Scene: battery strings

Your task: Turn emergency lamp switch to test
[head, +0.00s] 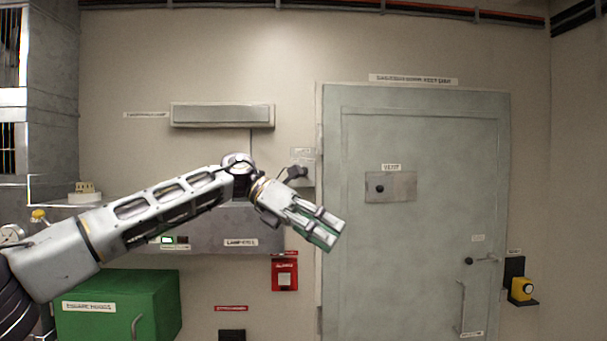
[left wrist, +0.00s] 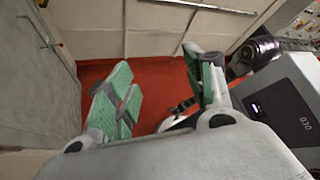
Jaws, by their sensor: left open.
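A long grey emergency lamp (head: 222,116) is mounted high on the wall, left of the door. A cable runs down from it behind my left arm. A small pale box (head: 304,157) with a label sits on the wall beside the door frame; my left wrist partly hides its lower part, and I cannot read a switch position. My left gripper (head: 326,228) is open and empty, pointing right and down in front of the door frame, below and right of that box. In the left wrist view, its green-padded fingers (left wrist: 165,88) are apart with red floor beyond. My right gripper is not in view.
A grey-green door (head: 430,250) with a small plate (head: 391,187) fills the right. A red call box (head: 285,272) hangs below my left gripper. A green cabinet (head: 150,290) and grey shelf-like panel (head: 205,240) lie under my arm. A yellow device (head: 521,288) is right of the door.

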